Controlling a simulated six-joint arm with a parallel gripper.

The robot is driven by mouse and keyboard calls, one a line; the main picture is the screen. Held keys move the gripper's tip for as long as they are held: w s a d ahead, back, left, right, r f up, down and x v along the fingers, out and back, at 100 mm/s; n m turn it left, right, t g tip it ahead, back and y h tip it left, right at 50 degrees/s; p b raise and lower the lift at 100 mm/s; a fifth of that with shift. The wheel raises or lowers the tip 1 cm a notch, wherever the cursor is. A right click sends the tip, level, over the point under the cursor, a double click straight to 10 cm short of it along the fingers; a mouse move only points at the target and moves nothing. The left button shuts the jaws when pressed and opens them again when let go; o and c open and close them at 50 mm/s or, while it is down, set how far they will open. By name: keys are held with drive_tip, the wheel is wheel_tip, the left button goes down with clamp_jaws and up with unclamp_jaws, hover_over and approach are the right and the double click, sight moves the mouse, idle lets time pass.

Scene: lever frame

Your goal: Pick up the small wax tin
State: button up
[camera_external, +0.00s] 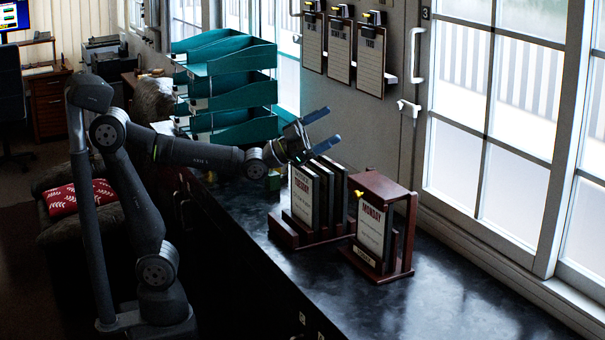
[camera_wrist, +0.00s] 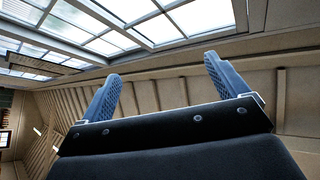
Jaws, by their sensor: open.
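I cannot make out a small wax tin for certain in either view. A small yellow-green item (camera_external: 273,181) sits on the dark counter below my wrist in the external view, too small to identify. My gripper (camera_external: 334,123) is open and empty, raised above the rack of calendar boards and pointing right toward the windows. In the wrist view its two blue fingers (camera_wrist: 162,67) are spread wide with nothing between them. That view looks up at windows and panelling, so no counter objects show there.
The Tuesday board rack (camera_external: 307,198) and the Monday board frame (camera_external: 372,226) stand on the dark counter (camera_external: 440,295). Teal stacked trays (camera_external: 232,92) are at the back left. Clipboards (camera_external: 341,50) hang on the wall. The counter's front right is clear.

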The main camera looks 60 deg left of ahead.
drive_tip(key=w+a+f+n+g+y, duration=0.25)
drive_tip(key=w+a+n+y, duration=0.4)
drive_tip(key=w, duration=0.65)
drive_tip(key=w+a+f+n+g+y, duration=0.2)
drive_tip(key=w+a+f+y, duration=0.15)
drive_tip(key=a, duration=0.55)
drive_tip(key=w+a+f+n+g+y, duration=0.2)
drive_tip(key=w+a+n+y, duration=0.15)
drive_tip(key=a, duration=0.55)
drive_tip(key=s+a+f+n+g+y, duration=0.1)
drive_tip(key=s+a+f+n+g, duration=0.25)
drive_tip(key=a, duration=0.65)
drive_tip(key=s+a+f+n+g, duration=0.2)
drive_tip(key=a+n+g, duration=0.15)
drive_tip(key=a, duration=0.75)
drive_tip(key=s+a+f+n+g+y, duration=0.1)
drive_tip(key=s+a+f+n+g, duration=0.3)
drive_tip(key=a, duration=0.6)
drive_tip(key=shift+m+g, duration=0.45)
drive_tip(key=shift+m, duration=0.05)
drive_tip(key=x, duration=0.5)
drive_tip(key=w+x, duration=0.1)
drive_tip(key=x, duration=1)
drive_tip(key=shift+w+a+r, duration=0.1)
drive_tip(key=shift+w+r, duration=0.1)
drive_tip(key=c, duration=1.3)
drive_tip(key=shift+r, duration=0.1)
